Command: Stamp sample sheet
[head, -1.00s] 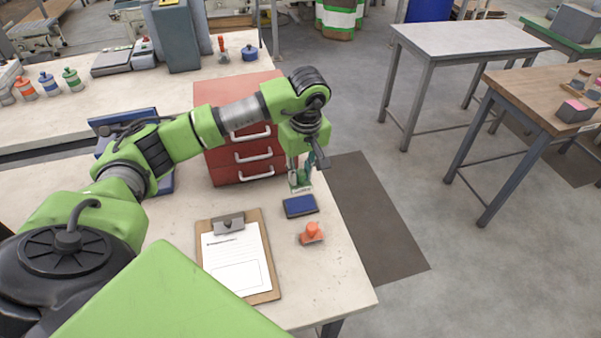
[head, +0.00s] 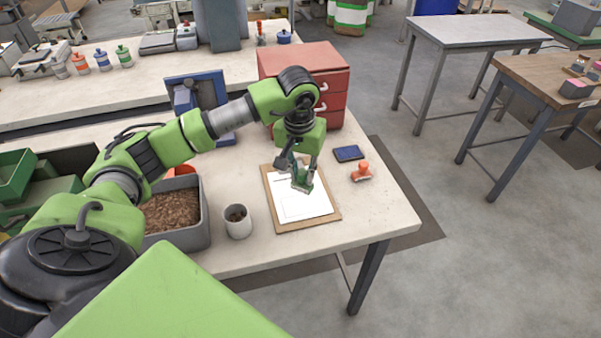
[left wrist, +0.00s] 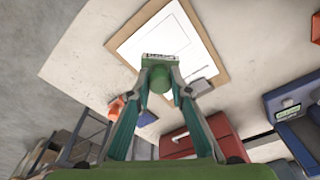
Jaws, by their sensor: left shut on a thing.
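The sample sheet (head: 292,203) is white paper on a brown clipboard (head: 328,217) lying flat on the bench; it also shows in the left wrist view (left wrist: 160,38). My left gripper (head: 302,177) is over the sheet and shut on a green stamp (left wrist: 158,76), whose base carries lettering. I cannot tell whether the stamp touches the paper. The gripper hides part of the sheet and the clip. A dark blue ink pad (head: 349,153) lies right of the clipboard. An orange stamp (head: 362,173) stands beside the pad. My right gripper is not in view.
A red drawer cabinet (head: 335,93) stands behind the clipboard. The bench's front right corner is clear.

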